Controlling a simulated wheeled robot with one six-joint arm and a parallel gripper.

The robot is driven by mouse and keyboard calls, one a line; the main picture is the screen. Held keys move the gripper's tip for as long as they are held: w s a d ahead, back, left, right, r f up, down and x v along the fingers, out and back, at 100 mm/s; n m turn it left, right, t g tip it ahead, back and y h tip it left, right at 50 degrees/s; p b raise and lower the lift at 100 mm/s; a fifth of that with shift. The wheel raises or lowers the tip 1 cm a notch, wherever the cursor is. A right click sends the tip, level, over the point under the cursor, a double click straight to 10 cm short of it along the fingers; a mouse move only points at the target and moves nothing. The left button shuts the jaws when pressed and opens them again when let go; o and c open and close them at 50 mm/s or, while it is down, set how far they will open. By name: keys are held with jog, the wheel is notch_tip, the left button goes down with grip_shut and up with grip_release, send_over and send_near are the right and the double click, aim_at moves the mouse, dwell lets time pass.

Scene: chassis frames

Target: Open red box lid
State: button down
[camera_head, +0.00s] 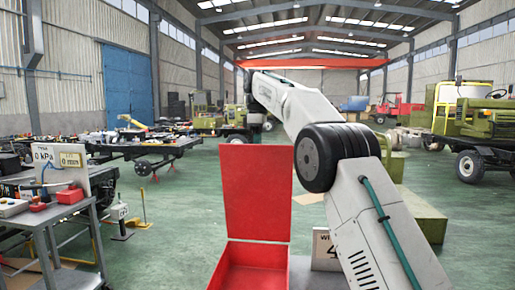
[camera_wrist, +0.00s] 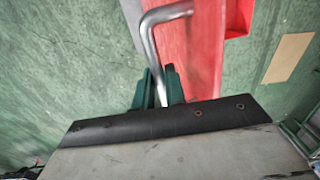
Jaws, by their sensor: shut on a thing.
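The red box (camera_head: 236,276) is at the bottom middle of the head view, partly cut off by the frame. Its red lid (camera_head: 257,190) stands roughly upright at the back of the box, so the inside shows. In the wrist view, a bent metal handle (camera_wrist: 150,36) runs beside the red lid (camera_wrist: 192,60). My gripper (camera_wrist: 158,88) has its green fingers shut on the lower straight part of this handle. In the head view my arm reaches up and past the lid's top, and my gripper is hidden there.
A grey trolley (camera_head: 60,215) with gauges stands at the left. A yellow-green truck (camera_head: 468,130) stands at the right. The green floor (camera_head: 170,215) between the trolley and the red box is largely clear.

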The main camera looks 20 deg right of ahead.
jog(key=shift+a+f, duration=0.2)
jog(key=shift+a, duration=0.1)
